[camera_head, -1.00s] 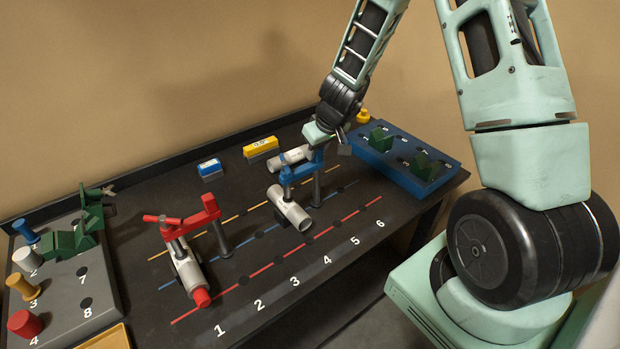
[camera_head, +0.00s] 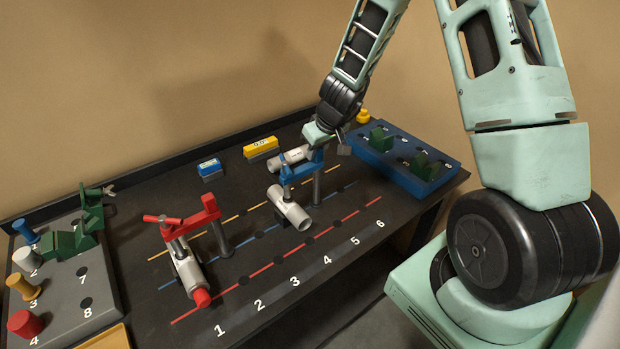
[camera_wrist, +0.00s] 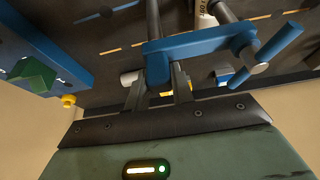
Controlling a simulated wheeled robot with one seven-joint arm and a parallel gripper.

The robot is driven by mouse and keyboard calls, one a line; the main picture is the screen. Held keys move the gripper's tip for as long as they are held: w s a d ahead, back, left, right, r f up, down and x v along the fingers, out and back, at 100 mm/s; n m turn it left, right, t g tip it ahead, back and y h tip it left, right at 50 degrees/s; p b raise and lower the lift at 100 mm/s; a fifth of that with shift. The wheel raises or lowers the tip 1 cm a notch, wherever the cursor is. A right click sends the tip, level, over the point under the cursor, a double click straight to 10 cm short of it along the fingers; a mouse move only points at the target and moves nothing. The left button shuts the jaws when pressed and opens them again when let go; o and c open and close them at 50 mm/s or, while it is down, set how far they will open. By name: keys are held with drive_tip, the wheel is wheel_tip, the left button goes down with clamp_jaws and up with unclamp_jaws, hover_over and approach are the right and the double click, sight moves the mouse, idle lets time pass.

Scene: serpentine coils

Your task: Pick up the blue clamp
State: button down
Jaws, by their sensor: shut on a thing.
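The blue clamp (camera_head: 297,171) stands over a grey pipe (camera_head: 290,208) in the middle of the dark table, with a dark post (camera_head: 317,189) beside it. My gripper (camera_head: 317,147) is at the clamp's upper right end. In the wrist view the clamp's blue bar (camera_wrist: 200,45) lies across the two fingers of my gripper (camera_wrist: 160,80), which are shut on it. The clamp's blue handle (camera_wrist: 267,52) shows at the right. I cannot tell whether the clamp is clear of the pipe.
A red clamp (camera_head: 190,219) sits on another pipe at the left. A blue board (camera_head: 440,177) with green blocks stands close on the right. A grey board (camera_head: 98,292) with colored pegs is at the far left. Blue and yellow boxes (camera_head: 262,147) lie behind.

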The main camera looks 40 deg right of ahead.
drive_tip(key=shift+r, duration=0.2)
wheel_tip(320, 180, up, 10)
drive_tip(key=p, duration=0.2)
drive_tip(key=shift+f+p, duration=0.1)
drive_tip(key=shift+p, duration=0.2)
drive_tip(key=shift+f, duration=0.1)
idle(0.3)
